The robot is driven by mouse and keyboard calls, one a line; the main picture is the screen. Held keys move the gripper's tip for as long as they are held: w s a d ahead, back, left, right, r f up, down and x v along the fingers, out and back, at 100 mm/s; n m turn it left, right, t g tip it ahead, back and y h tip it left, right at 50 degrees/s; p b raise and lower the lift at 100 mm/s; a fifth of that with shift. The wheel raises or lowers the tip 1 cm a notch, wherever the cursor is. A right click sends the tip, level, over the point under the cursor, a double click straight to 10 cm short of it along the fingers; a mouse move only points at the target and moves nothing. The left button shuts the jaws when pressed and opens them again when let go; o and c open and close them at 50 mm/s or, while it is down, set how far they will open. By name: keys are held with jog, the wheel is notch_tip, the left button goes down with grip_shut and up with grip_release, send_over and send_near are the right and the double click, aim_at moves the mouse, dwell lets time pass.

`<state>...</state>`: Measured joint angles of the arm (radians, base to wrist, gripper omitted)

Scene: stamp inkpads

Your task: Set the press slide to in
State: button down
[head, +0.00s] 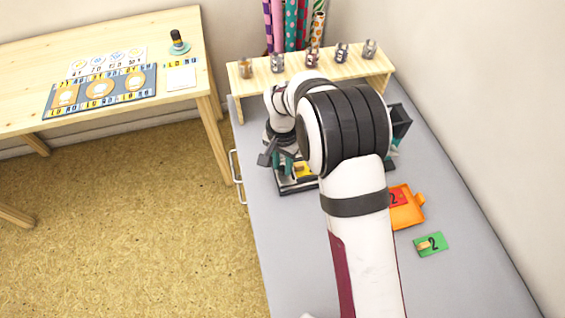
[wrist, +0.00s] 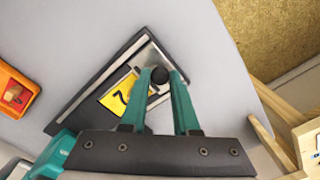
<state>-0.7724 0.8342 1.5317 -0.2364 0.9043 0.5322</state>
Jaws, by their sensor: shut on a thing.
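The press has a dark base plate (head: 298,188) on the grey table, mostly hidden by my arm in the head view. In the wrist view the dark slide plate (wrist: 95,95) with a light metal edge carries a yellow card (wrist: 118,97) marked 2. The yellow card also shows in the head view (head: 303,170). The head view does not show the knob clearly, and how far in the slide stands cannot be told.
A wooden shelf (head: 292,81) with several small jars stands behind the press. A wooden table (head: 30,64) with a blue mat stands at left.

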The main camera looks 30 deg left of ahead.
aim_at(299, 164)
jog(key=w+d, duration=0.3)
jog(key=shift+w, duration=0.15)
jog(key=c, duration=0.7)
grip_release()
jog(key=shift+o, duration=0.2)
jog(key=shift+r, duration=0.15)
notch_tip(299, 164, up, 16)
jog(key=shift+f, duration=0.2)
